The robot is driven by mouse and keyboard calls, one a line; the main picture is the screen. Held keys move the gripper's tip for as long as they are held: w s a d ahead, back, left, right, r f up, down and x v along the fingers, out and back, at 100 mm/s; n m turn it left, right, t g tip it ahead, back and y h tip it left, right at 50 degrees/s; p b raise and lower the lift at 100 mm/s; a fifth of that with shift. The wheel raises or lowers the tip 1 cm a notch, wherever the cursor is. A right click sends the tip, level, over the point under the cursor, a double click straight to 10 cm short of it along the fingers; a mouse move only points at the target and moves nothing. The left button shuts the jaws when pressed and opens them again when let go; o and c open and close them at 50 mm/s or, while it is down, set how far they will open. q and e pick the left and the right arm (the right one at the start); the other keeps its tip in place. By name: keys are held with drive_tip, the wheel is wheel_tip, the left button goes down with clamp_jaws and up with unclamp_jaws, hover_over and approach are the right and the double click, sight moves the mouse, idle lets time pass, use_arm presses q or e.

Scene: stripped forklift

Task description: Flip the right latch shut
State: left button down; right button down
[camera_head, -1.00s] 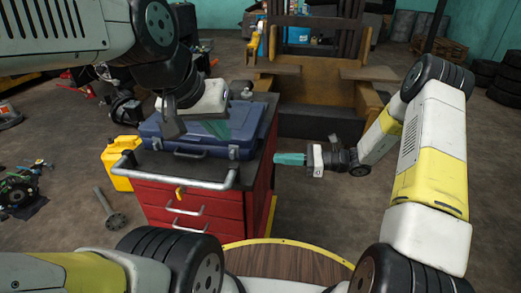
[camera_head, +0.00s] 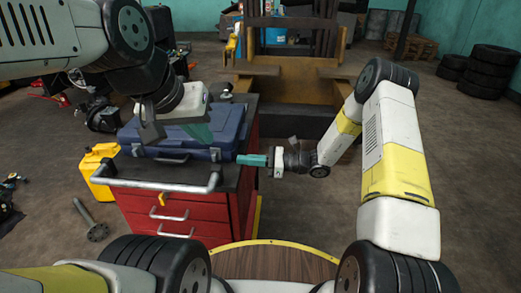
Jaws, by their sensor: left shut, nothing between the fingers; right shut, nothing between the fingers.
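A blue toolbox (camera_head: 180,148) lies closed-looking on the dark top of a red tool cabinet. Its right latch (camera_head: 215,155) is a small piece on the front face near the right corner; I cannot tell whether it is up or down. A left latch (camera_head: 136,150) sits near the other front corner. My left gripper (camera_head: 204,137) hangs over the toolbox, shut and empty, and hides part of the lid. My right gripper (camera_head: 243,160) is shut and empty, pointing left, its teal tips just right of the toolbox's right front corner. I cannot tell whether they touch it.
The red cabinet (camera_head: 175,212) has a grey bar handle (camera_head: 165,187) along its front edge. A yellow canister (camera_head: 98,170) stands to its left. The brown forklift body (camera_head: 290,100) is behind. The floor on the right is mostly clear.

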sight(217, 158)
drive_tip(key=a, duration=0.6)
drive_tip(key=shift+w+a, duration=0.1)
drive_tip(key=shift+a, duration=0.3)
drive_tip(key=shift+a, duration=1.4)
drive_tip(key=d, duration=1.4)
